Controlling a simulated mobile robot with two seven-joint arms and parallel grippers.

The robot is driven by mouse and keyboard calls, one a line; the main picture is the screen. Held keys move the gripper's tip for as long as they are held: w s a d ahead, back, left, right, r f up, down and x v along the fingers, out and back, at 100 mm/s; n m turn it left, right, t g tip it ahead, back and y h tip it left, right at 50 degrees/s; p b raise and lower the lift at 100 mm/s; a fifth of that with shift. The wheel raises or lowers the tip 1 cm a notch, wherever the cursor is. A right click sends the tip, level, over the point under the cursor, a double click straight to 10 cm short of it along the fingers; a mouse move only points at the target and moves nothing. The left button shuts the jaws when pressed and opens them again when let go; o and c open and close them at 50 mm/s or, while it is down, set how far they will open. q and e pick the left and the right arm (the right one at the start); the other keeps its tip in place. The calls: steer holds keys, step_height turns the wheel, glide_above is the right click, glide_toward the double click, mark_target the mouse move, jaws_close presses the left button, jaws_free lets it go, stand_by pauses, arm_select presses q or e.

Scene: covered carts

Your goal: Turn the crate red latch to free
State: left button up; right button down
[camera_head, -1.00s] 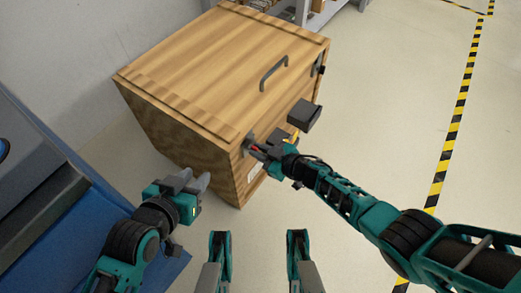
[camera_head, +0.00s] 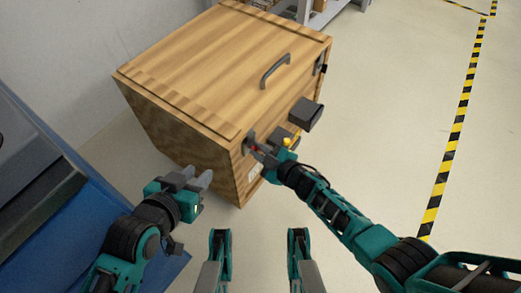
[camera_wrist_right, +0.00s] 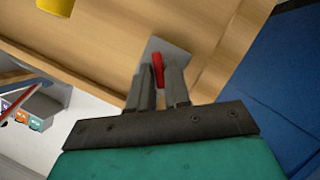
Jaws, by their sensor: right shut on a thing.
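The wooden crate (camera_head: 195,75) stands in the middle of the head view, its lid down. The red latch (camera_wrist_right: 158,70) is a small red handle on a grey plate (camera_wrist_right: 178,52) at the crate's near corner. In the head view the red latch (camera_head: 256,149) is mostly hidden by my gripper. My right gripper (camera_head: 257,152) is shut on the red latch; its fingers lie on both sides of it in the right wrist view (camera_wrist_right: 158,88). My left gripper (camera_head: 198,178) is left of the crate's near corner, apart from it, with its two fingers spread and nothing between them.
A dark grey box-shaped part (camera_head: 305,114) sticks out from the crate's front, with a yellow knob (camera_head: 287,142) nearby. A grey handle (camera_head: 275,70) is on the lid. A blue cart (camera_head: 50,200) stands at left. The floor at right is clear.

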steer(key=shift+w+a+r, duration=0.2)
steer(key=shift+a, duration=0.05)
steer(key=c, duration=1.2)
jaws_free()
steer(key=shift+f, duration=0.1)
steer(key=shift+c, duration=0.2)
arm_select(q)
steer(key=shift+a+f, duration=0.1)
steer(key=shift+f, duration=0.05)
arm_select(e)
steer(key=shift+o, duration=0.2)
steer(key=shift+s+d+f, duration=0.1)
